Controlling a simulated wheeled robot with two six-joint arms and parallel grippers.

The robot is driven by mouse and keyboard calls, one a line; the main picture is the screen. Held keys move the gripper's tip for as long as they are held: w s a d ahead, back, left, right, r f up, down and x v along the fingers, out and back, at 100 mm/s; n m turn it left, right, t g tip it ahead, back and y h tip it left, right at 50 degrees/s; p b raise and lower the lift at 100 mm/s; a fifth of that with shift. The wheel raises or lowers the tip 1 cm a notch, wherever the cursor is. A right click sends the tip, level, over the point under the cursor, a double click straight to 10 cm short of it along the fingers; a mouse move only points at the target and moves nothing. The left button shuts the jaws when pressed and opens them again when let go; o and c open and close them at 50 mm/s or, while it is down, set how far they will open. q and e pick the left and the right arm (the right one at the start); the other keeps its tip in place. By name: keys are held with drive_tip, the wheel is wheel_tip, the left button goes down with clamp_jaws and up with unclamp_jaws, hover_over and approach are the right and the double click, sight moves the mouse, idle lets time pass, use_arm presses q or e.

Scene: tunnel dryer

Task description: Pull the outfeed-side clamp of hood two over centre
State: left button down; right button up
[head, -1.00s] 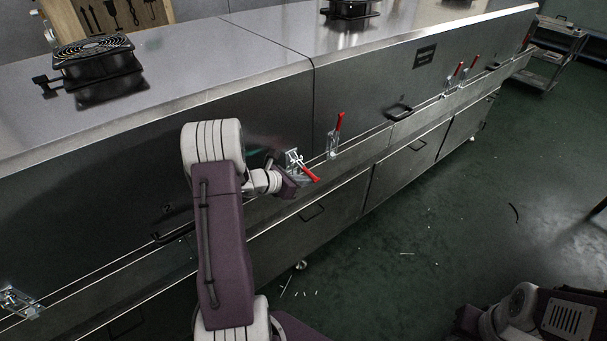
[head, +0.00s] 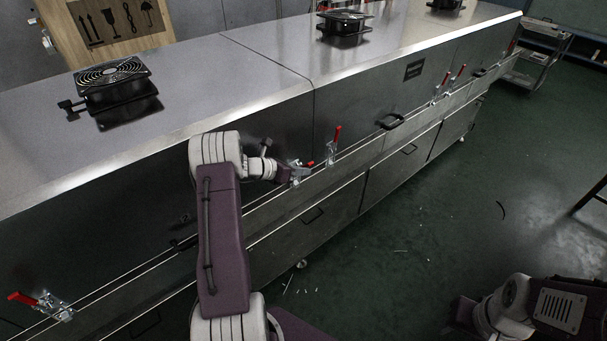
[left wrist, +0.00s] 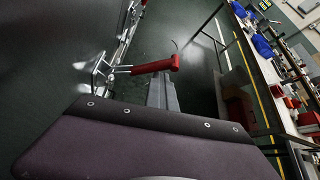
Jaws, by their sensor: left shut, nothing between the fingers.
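A toggle clamp with a red handle (head: 309,164) sits on the side of the steel hood, just left of the seam between two hood sections. My left gripper (head: 296,173) is shut and empty right at this clamp and hides part of it. In the left wrist view the red handle (left wrist: 155,66) sticks out sideways from its metal bracket, just above my grey fingers (left wrist: 163,94). Whether they touch is unclear. A second clamp (head: 333,146), right of the seam, has its red handle upright. My right gripper is outside the view.
Another clamp (head: 48,306) is at lower left; a pair (head: 446,86) stands further right. Black handles (head: 391,121) project from the hood sides. A fan (head: 113,83) sits on top. The green floor (head: 420,240) is mostly clear, with small debris.

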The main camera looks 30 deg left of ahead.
use_arm(q)
drive_tip(key=shift+w+a+r, duration=0.15)
drive_tip(key=shift+a+r, duration=0.15)
drive_tip(key=shift+r, duration=0.1)
idle(0.4)
drive_tip(key=d+r, duration=1.1)
drive_tip(key=shift+d+b, duration=0.3)
drive_tip(key=shift+b, duration=0.15)
